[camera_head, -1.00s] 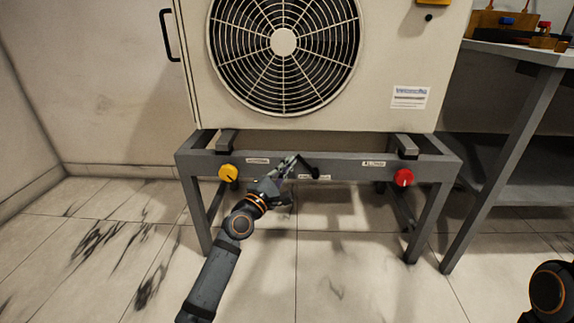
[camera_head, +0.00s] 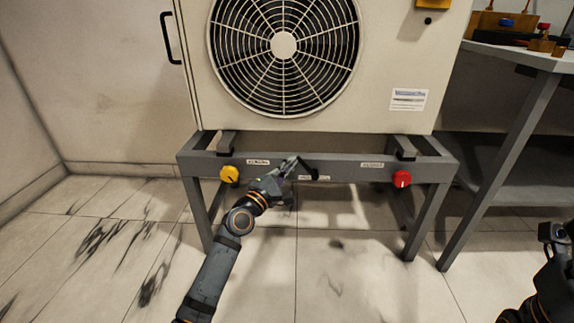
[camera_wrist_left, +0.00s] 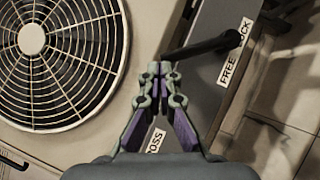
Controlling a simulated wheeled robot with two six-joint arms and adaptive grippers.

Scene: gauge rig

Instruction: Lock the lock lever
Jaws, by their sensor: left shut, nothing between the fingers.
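The lock lever (camera_head: 309,170) is a black bar on the front beam of the grey stand, below the fan unit. It tilts down to the right in the head view. In the left wrist view the lever (camera_wrist_left: 211,46) runs from near the fingertips toward a FREE / LOCK label (camera_wrist_left: 235,52), its knob end near the lettering. My left gripper (camera_head: 291,163) is shut and empty, at the lever's left end; its fingertips (camera_wrist_left: 160,72) seem very close to the bar, but I cannot tell whether they touch.
A yellow knob (camera_head: 229,174) and a red knob (camera_head: 401,179) sit on the beam (camera_head: 345,170) left and right of the lever. The fan unit (camera_head: 390,60) stands above. A workbench (camera_head: 520,57) is at the right. The floor in front is clear.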

